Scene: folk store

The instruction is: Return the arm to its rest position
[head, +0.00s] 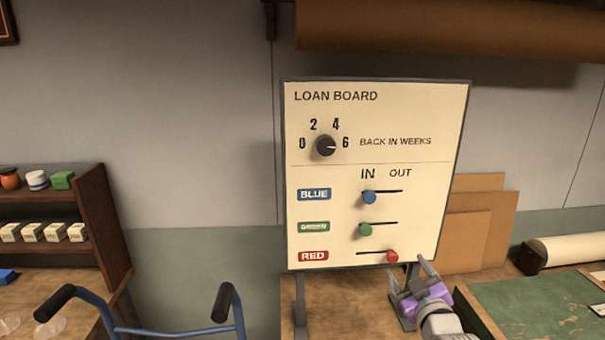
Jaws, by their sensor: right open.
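My right gripper (410,276) is open and empty, low in the head view just below the lower right edge of the loan board (378,96). Its arm comes in from the bottom edge. The black dial (326,146) on the board has its white mark toward the 6. The blue slider knob (369,198) and the green slider knob (366,230) are at the left, IN side of their slots. The red slider knob (392,256) is at the right, OUT end, a little above the gripper. My left gripper is not in view.
A blue tubular frame with black grips (226,302) stands at the front left. A wooden shelf (105,215) with small boxes and pots is at the left. Brown panels (478,230) lean behind the board. A green-topped surface (530,308) and a paper roll (570,250) are at the right.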

